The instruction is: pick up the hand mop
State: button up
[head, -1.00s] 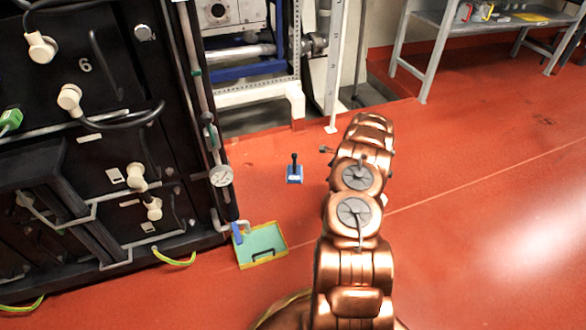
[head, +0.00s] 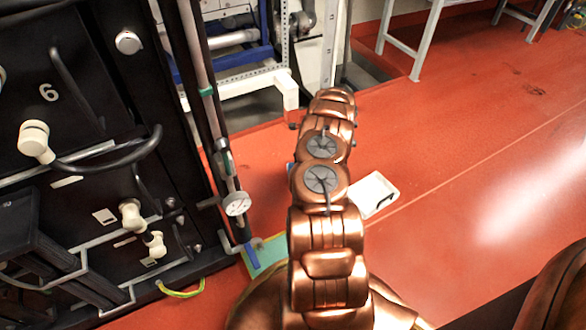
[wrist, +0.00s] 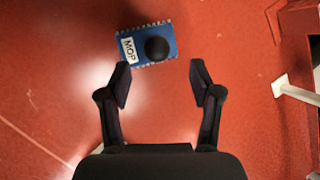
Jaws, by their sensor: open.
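The hand mop (wrist: 146,43) shows in the wrist view near the top. It is a small blue block with a white label reading MOP and a round black handle seen from above, lying on the red floor. My gripper (wrist: 161,76) is open and empty. The mop is just ahead of the fingertips, with its handle roughly in line with the gap between them, and no finger touches it. In the head view, my arm hides nearly all of the mop; only a sliver of blue (head: 290,168) shows at its left side. My gripper is hidden there.
A black battery cabinet (head: 85,130) with cables and a pipe with a gauge (head: 237,204) stands at left. A teal tray (head: 263,251) lies beside it, partly hidden. A white tray (head: 375,190) lies right of my arm. The red floor farther right is clear.

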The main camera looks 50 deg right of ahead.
jog(key=b+x, duration=0.1)
jog(key=x, duration=0.2)
jog(key=b+x, duration=0.2)
jog(key=x, duration=0.1)
jog(key=shift+a+f, duration=0.25)
jog(key=shift+r, duration=0.1)
grip_shut()
dwell(0.3)
